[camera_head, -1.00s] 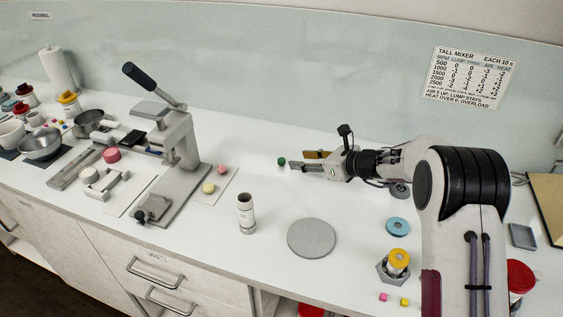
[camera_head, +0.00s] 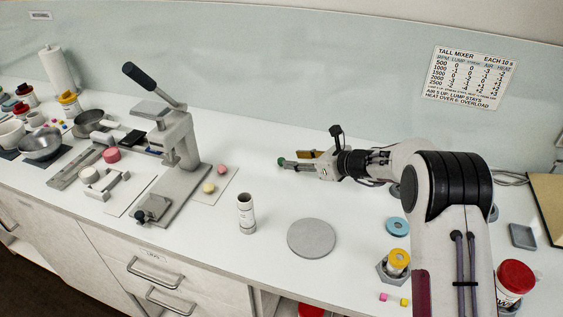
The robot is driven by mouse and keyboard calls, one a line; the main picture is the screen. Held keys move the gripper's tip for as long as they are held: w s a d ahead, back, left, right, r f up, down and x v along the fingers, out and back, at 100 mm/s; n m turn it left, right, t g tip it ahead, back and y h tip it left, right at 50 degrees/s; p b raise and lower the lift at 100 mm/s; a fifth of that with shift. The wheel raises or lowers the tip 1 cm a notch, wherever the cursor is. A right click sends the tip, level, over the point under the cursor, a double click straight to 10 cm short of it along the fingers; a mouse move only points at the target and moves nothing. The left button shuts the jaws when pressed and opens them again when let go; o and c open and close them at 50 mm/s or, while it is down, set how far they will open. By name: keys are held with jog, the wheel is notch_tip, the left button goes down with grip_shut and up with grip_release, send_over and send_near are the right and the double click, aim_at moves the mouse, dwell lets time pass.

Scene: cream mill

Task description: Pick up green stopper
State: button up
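The green stopper (camera_head: 281,161) is a small dark green round piece towards the back of the white counter, left of my arm. My gripper (camera_head: 292,160) points left, and its fingertips are at the stopper's right side. The stopper shows just beyond the tip of the near grey finger. A second, brownish finger shows behind the near one, with a gap between them, so the gripper looks open. I cannot tell whether the stopper is between the fingers or touching them.
A grey lever press (camera_head: 181,150) stands to the left. A blue ring (camera_head: 397,227) and a yellow-topped piece in a hex holder (camera_head: 398,262) are at right. Counter around the stopper is clear.

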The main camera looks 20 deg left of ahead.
jog(key=shift+a, duration=0.15)
jog(key=shift+s+x, duration=0.15)
jog(key=shift+x, duration=0.65)
jog(key=shift+s+x, duration=0.1)
jog(key=shift+x, duration=1.65)
jog(key=shift+f, duration=0.1)
jog(key=c, duration=0.8)
